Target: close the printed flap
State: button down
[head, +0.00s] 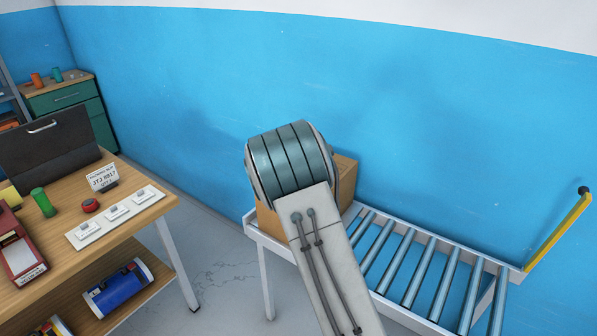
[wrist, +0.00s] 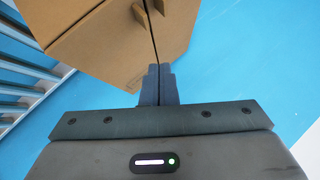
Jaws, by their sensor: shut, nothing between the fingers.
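A brown cardboard box (head: 347,182) stands on the left end of the roller conveyor, mostly hidden behind my arm in the head view. In the wrist view the box (wrist: 85,40) fills the upper left and middle. A faint printed mark shows low on the cardboard, near the fingers. I cannot tell which panel is the printed flap or how far it stands open. My gripper (wrist: 158,84) is shut and empty, its fingertips at or close to the box's lower edge; contact is unclear.
The roller conveyor (head: 437,272) runs right from the box, with a yellow bar (head: 560,232) at its right side. A wooden desk (head: 140,208) with small items stands at the left. The blue wall (head: 430,120) is close behind. Bare floor lies between desk and conveyor.

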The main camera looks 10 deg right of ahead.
jog(key=shift+w+a+f+b, duration=0.2)
jog(key=shift+w+a+f, duration=0.2)
jog(key=shift+f, duration=0.15)
jog(key=shift+w+a+f+b, duration=0.15)
jog(key=shift+w+a+f, duration=0.25)
jog(key=shift+f, duration=0.15)
jog(key=shift+w+a+f+b, duration=0.2)
jog(key=shift+w+a+f, duration=0.05)
jog(key=shift+f, duration=0.25)
jog(key=shift+w+a+f+b, duration=0.2)
jog(key=shift+a+f, duration=0.05)
jog(key=shift+f, duration=0.25)
